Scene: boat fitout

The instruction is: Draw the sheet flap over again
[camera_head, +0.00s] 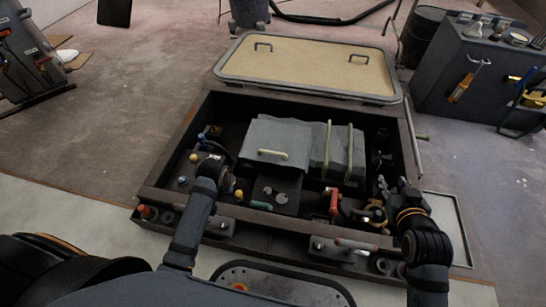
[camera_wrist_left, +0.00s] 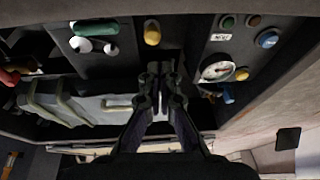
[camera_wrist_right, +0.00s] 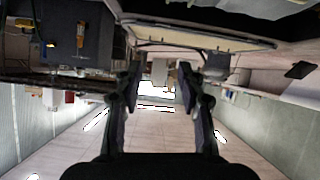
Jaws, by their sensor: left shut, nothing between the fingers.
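The grey sheet (camera_head: 280,134) lies in the open box, with a pale handle (camera_head: 272,154) on its near left part. Its right part (camera_head: 338,165) carries two long pale bars, and looks folded there. In the left wrist view the sheet (camera_wrist_left: 92,112) lies left of my left gripper (camera_wrist_left: 160,72), which is shut and empty. In the head view the left gripper is largely hidden by its own wrist, left of the sheet. My right gripper (camera_head: 383,186) is over the box's right end, apart from the sheet. Its fingers are spread and empty in the right wrist view (camera_wrist_right: 158,82).
The box (camera_head: 158,178) has a raised dark rim. Its cream lid (camera_head: 305,66) lies open behind it. A red-handled valve (camera_head: 333,202) stands near the front inside. A grey cabinet (camera_head: 450,85) with tools is at the right.

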